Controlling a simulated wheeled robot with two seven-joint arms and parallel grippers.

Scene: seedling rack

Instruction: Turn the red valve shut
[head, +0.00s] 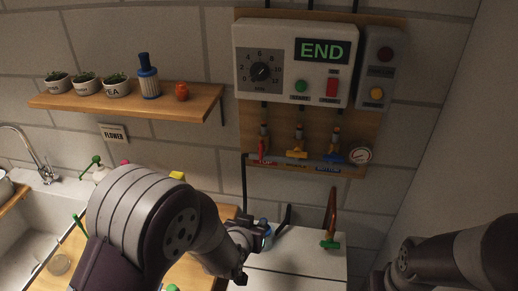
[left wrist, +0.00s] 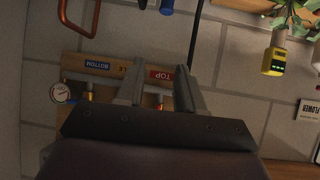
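The red valve (head: 262,149) is the leftmost of three on the board; its lever stands upright, in line with its pipe. The yellow valve (head: 297,154) and blue valve (head: 332,155) have levers lying roughly across. My left gripper (head: 250,237) is below and in front of the red valve, apart from it. In the left wrist view, which is upside down, its fingers (left wrist: 158,92) are spread and empty. The red TOP label (left wrist: 160,75) shows between them; the gripper hides most of the valves. Only part of my right arm shows at lower right, its fingers unclear.
The control box (head: 292,62) above reads END. A gauge (head: 360,154) sits right of the blue valve. A shelf (head: 128,103) with pots is at left.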

